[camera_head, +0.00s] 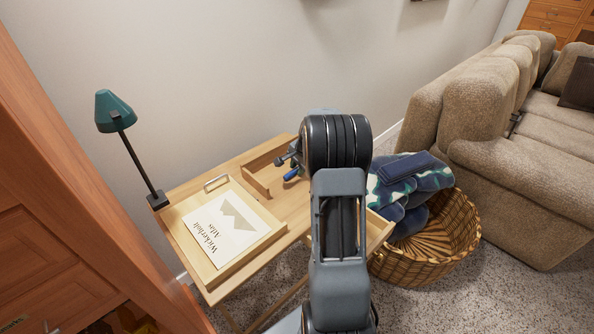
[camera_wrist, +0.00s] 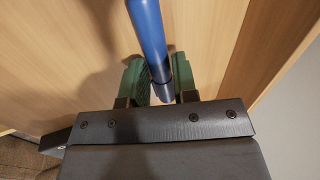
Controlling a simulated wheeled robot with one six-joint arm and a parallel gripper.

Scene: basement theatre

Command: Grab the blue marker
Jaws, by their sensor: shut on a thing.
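The blue marker (camera_wrist: 149,38) stands out lengthwise between the green pads of my gripper (camera_wrist: 160,82) in the wrist view, and the pads are shut on it. In the head view a small blue part of the marker (camera_head: 291,174) shows at my gripper (camera_head: 287,168), just left of my arm, over the wooden desk (camera_head: 292,205). My arm hides the rest of it there. I cannot tell whether the marker touches the desk.
A wooden tray (camera_head: 279,229) with a white atlas (camera_head: 225,223) lies on the desk's left part. A green lamp (camera_head: 115,112) stands at the back left. A wicker basket (camera_head: 427,262) with blue towels (camera_head: 418,180) is right of the desk, before a brown sofa (camera_head: 555,185).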

